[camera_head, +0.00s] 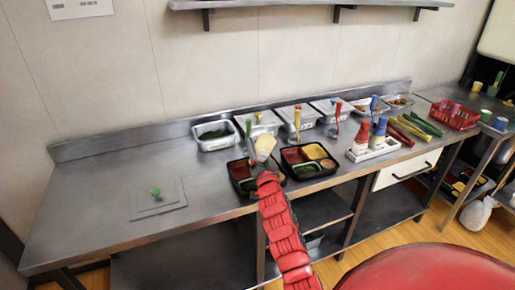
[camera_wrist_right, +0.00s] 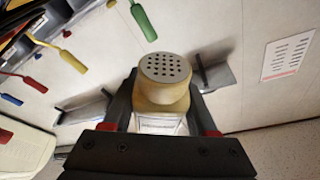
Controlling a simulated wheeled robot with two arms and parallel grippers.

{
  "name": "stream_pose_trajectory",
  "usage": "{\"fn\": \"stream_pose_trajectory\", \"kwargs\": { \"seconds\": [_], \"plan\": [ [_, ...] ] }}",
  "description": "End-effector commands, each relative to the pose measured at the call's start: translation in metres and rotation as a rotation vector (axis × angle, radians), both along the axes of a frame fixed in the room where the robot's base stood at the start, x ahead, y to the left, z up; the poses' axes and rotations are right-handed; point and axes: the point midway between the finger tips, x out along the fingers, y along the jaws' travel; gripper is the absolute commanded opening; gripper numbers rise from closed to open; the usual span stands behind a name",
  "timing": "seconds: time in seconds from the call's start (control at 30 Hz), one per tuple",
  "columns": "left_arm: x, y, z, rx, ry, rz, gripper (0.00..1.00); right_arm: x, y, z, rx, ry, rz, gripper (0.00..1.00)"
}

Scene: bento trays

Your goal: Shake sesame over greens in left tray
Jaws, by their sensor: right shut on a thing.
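My right gripper (camera_head: 263,150) is shut on a cream sesame shaker (camera_head: 266,143), held above the counter at the left tray. In the right wrist view the shaker (camera_wrist_right: 162,92) sits between the fingers, its grey perforated lid partly facing the camera; its exact tilt is hard to tell. The left tray (camera_head: 231,178) is black and divided, with a dark red part and some green showing. My right gripper and forearm cover much of it, so I cannot see whether sesame lies on the greens. My left gripper is out of view.
A second divided tray (camera_head: 309,179) stands just to the right. Steel containers with coloured handles line the back. A white bottle holder (camera_head: 373,152) and a red basket (camera_head: 455,115) are further right.

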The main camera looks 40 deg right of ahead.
Motion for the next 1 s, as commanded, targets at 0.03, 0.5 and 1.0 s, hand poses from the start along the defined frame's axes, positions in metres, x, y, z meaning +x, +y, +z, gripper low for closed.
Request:
{"fn": "stream_pose_trajectory", "kwargs": {
  "seconds": [0.03,0.5,1.0],
  "plan": [
    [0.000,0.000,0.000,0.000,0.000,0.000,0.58,-0.001,0.000,0.000,0.000,-0.001,-0.001,0.47],
    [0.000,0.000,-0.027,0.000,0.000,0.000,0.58,-0.002,0.000,-0.034,0.001,0.001,-0.002,0.47],
    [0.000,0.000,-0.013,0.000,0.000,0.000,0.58,-0.002,0.001,-0.017,-0.002,-0.002,0.000,0.47]
  ]
}}
